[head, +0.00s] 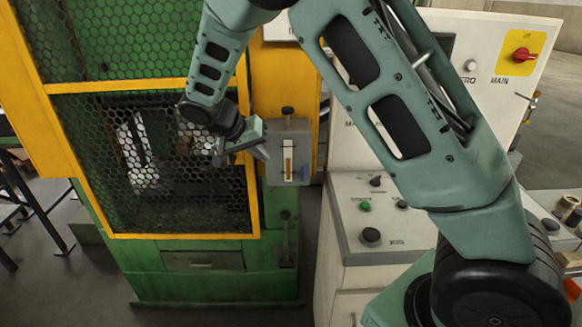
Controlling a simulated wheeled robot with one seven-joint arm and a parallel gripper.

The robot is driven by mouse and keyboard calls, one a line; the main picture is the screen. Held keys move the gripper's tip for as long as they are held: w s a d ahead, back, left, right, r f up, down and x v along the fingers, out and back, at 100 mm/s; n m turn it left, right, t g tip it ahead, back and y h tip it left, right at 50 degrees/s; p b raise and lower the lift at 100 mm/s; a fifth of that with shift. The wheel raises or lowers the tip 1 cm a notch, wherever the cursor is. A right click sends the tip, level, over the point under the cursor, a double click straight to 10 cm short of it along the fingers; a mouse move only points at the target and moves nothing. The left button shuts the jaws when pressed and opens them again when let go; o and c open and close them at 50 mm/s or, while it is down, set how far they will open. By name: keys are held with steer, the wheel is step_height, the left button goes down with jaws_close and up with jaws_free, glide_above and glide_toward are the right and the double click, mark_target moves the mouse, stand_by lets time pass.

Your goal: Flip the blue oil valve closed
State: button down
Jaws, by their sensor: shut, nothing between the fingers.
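The blue oil valve (302,173) shows as a small upright blue piece at the lower right of a grey box. This grey box (298,135) has an amber sight glass (287,158) on its front and is fixed to the machine's yellow post. My gripper (263,152) is shut and empty at the left edge of the grey box, left of the sight glass and the blue valve. It appears apart from the valve; whether it touches the box I cannot tell. The valve's exact handle position is too small to tell.
The green machine's mesh door (150,190) with a yellow frame stands behind my gripper. A pale control console (350,215) with knobs and a green button (365,206) stands to the right. A red main switch (521,54) is at the upper right.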

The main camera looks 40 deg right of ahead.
mark_target(292, 168)
steer(key=p+x, duration=0.2)
steer(key=x, duration=0.6)
steer(key=shift+d+f+p, duration=0.1)
steer(key=shift+d+p, duration=0.15)
steer(key=shift+p, duration=0.05)
steer(key=shift+s+d+p, duration=0.65)
steer(key=shift+s+d, duration=0.2)
steer(key=shift+d, duration=0.15)
steer(key=shift+s+d, duration=0.3)
steer(key=shift+d, duration=0.2)
